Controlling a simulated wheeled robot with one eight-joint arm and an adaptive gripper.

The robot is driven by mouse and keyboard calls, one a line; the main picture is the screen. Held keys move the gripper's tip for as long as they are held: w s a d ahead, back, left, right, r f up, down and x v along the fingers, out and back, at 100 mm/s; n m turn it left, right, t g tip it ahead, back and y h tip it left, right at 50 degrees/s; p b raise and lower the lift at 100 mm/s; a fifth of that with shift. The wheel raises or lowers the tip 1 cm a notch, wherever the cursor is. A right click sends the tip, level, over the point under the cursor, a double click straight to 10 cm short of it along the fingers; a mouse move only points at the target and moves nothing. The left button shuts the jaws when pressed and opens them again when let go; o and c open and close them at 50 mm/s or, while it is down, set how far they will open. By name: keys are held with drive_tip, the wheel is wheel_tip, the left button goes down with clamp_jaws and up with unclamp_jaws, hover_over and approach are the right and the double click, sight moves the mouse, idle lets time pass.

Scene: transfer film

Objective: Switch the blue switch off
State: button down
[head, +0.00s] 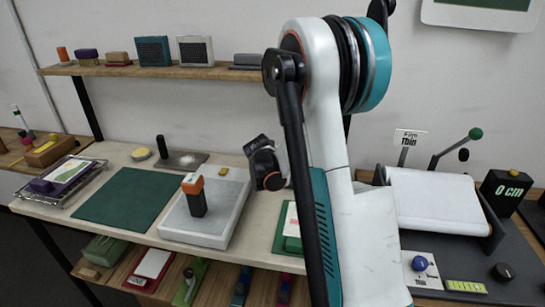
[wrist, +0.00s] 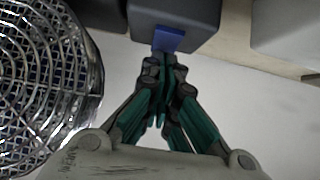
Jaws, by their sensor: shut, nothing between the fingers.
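In the wrist view, a blue switch (wrist: 168,39) sticks out as a small tab from the lower edge of a dark grey box (wrist: 185,14). My gripper (wrist: 164,60) is shut and empty. Its fingertips are right at the lower edge of the blue switch in the picture; I cannot tell whether they touch it. I cannot make out the gripper or this switch in the head view, where my arm covers the middle.
A round metal wire grille (wrist: 45,85) stands close left of my gripper in the wrist view. A pale box (wrist: 285,30) is at the upper right. In the head view, a wooden shelf (head: 150,72) runs above a crowded worktable (head: 125,235).

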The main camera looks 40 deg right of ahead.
idle(0.3)
drive_tip(key=shift+w+d+f+g+y+p, duration=0.25)
drive_tip(key=shift+g+y+p, duration=0.15)
drive_tip(key=shift+y+p, duration=0.1)
drive_tip(key=shift+d+f, duration=0.1)
drive_tip(key=shift+f, duration=0.05)
